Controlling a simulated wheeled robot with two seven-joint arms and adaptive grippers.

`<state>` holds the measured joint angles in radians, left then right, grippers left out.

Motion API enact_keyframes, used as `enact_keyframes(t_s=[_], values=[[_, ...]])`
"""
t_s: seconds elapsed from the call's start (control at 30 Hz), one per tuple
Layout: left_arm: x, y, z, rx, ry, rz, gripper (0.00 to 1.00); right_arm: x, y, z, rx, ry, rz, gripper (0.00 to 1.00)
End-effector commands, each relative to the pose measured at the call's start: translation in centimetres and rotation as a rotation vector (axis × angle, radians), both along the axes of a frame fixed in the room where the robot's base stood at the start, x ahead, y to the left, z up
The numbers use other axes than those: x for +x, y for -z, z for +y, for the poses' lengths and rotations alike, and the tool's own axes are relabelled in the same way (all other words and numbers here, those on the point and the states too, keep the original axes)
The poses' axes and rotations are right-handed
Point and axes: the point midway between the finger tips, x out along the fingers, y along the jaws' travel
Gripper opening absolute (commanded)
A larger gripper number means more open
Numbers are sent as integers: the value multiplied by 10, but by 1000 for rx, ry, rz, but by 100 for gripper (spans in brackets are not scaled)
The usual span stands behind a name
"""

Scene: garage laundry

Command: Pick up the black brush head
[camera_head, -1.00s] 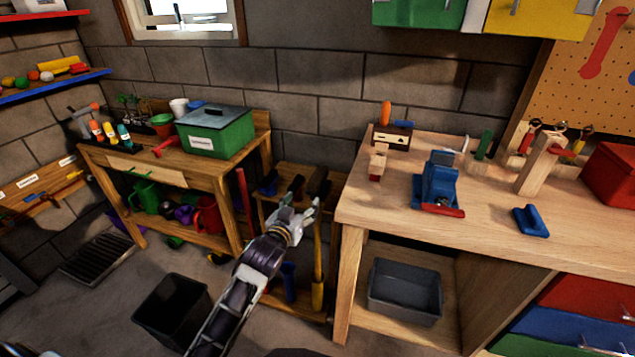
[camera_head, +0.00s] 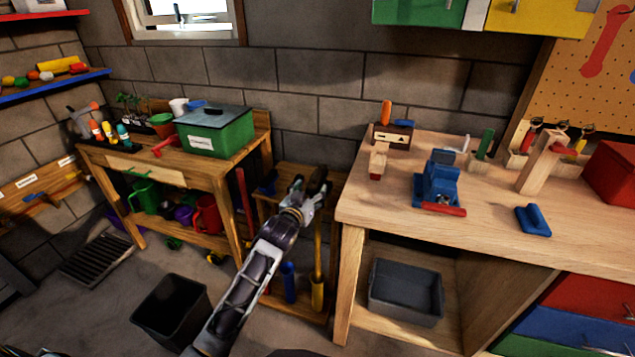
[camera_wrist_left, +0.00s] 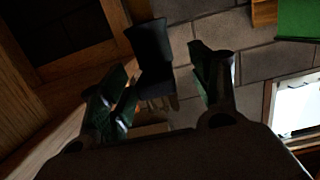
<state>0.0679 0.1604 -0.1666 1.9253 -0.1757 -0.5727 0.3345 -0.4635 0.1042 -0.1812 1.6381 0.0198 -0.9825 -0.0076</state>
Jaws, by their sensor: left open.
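The black brush head (camera_wrist_left: 152,50) shows in the left wrist view as a dark block with paler bristles at its lower end. It lies between the two fingers of my left gripper (camera_wrist_left: 160,92), nearer the left finger, with gaps visible on both sides. In the head view my left gripper (camera_head: 312,188) is at the narrow wooden rack between the two benches. The brush head (camera_head: 318,174) is a small dark shape just beyond its fingertips, partly hidden by them. My left gripper is open. My right gripper is not in view.
The wooden workbench (camera_head: 390,215) stands close on the right, and the potting bench (camera_head: 185,160) on the left. A yellow-ended tool (camera_head: 317,290) and a blue one (camera_head: 288,282) stand in the rack below. A black bin (camera_head: 172,310) is on the floor.

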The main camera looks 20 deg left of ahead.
Motion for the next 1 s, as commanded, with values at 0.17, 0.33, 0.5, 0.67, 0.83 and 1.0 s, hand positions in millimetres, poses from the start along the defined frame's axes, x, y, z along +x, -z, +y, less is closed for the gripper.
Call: enact_keyframes(t_s=[0.17, 0.33, 0.5, 0.67, 0.83, 1.0], values=[[7, 1, 0, 0, 0, 0, 63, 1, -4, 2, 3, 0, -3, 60], [7, 1, 0, 0, 0, 0, 63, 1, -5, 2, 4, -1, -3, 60], [7, 1, 0, 0, 0, -1, 63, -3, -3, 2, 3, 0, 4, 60], [11, 1, -1, 0, 0, -1, 63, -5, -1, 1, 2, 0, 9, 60], [20, 1, -3, 0, 0, -1, 63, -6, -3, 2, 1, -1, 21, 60], [33, 1, -5, -1, 0, -2, 63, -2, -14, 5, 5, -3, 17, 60]])
